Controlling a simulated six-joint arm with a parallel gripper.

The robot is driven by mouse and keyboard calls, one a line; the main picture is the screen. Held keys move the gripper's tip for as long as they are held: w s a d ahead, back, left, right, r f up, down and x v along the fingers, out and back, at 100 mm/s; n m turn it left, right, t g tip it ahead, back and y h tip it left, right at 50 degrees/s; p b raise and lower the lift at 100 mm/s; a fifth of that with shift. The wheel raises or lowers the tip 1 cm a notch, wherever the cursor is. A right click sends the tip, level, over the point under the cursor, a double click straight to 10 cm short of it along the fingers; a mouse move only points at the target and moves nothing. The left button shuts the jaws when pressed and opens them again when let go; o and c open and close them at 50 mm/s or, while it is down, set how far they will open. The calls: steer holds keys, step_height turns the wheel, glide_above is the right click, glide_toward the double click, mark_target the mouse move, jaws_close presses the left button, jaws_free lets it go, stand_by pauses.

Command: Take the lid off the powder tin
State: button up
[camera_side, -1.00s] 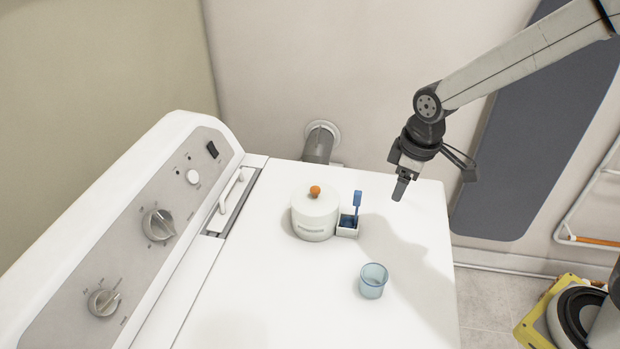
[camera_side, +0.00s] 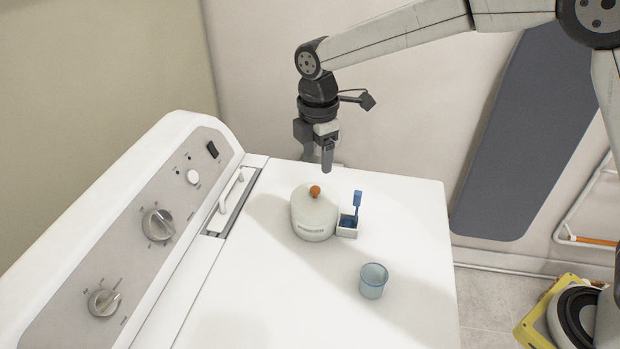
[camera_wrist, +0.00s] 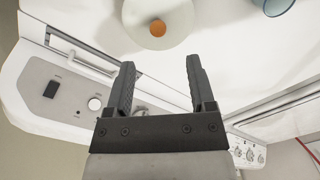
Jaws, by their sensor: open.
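The powder tin (camera_side: 313,221) is a round white tin with a small printed label, standing upright on the white machine top. Its white lid (camera_side: 302,199) sits on it, with an orange knob (camera_side: 315,191) in the middle. My gripper (camera_side: 327,172) points down just above the knob and slightly to its right in the side view, apart from it. In the wrist view the lid (camera_wrist: 150,38) and its knob (camera_wrist: 157,27) lie beyond the fingertips of my gripper (camera_wrist: 158,68). The fingers are spread with nothing between them.
A clear blue cup (camera_side: 373,281) stands nearer the front. The machine's control panel (camera_side: 140,235) rises at left. The front middle of the top is clear.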

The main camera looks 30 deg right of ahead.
mark_target(315, 188)
steer(key=shift+f, duration=0.1)
steer(key=shift+f, duration=1.25)
steer(key=shift+f, duration=0.1)
steer(key=shift+w+a+f, duration=0.1)
steer(key=shift+w+f, duration=0.05)
steer(key=shift+f, duration=2.35)
jaws_close()
